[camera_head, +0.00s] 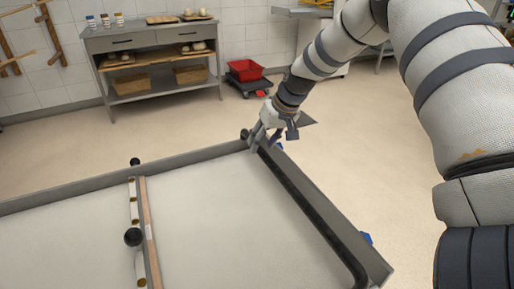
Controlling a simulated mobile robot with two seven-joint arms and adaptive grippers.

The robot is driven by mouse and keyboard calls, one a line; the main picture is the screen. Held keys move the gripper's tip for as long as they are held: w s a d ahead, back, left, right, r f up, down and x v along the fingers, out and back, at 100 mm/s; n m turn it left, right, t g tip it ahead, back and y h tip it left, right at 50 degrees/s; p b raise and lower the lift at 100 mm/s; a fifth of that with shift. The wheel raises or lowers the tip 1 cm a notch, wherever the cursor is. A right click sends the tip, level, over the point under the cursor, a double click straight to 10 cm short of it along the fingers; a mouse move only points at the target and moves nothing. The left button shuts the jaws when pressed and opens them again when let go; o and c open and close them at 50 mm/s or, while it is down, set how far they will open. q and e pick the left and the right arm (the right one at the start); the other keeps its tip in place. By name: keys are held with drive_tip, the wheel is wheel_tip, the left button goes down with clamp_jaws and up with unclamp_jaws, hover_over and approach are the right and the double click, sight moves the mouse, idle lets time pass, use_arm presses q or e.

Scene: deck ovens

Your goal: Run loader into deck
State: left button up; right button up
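The loader (220,210) fills the lower left of the head view as a wide, flat, pale belt surface in a grey frame. A long black bar (312,206) runs along its right side. A wooden strip (150,235) crosses the belt, beside a row of white rollers or cylinders and black knobs (133,237). My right gripper (265,145) points down at the far right corner of the loader, with its fingers at the far end of the black bar. Whether they are closed on the bar is not clear. My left gripper and the oven deck are out of view.
A grey steel table (150,38) with trays, jars and baskets stands at the back wall. A red bin (246,70) sits on a dark dolly (250,86) on the floor. Wooden racks hang at far left. The floor between loader and table is clear.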

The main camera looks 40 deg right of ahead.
drive_tip(key=shift+x, duration=0.85)
drive_tip(key=shift+w, duration=0.1)
clamp_jaws()
drive_tip(key=shift+a, duration=0.1)
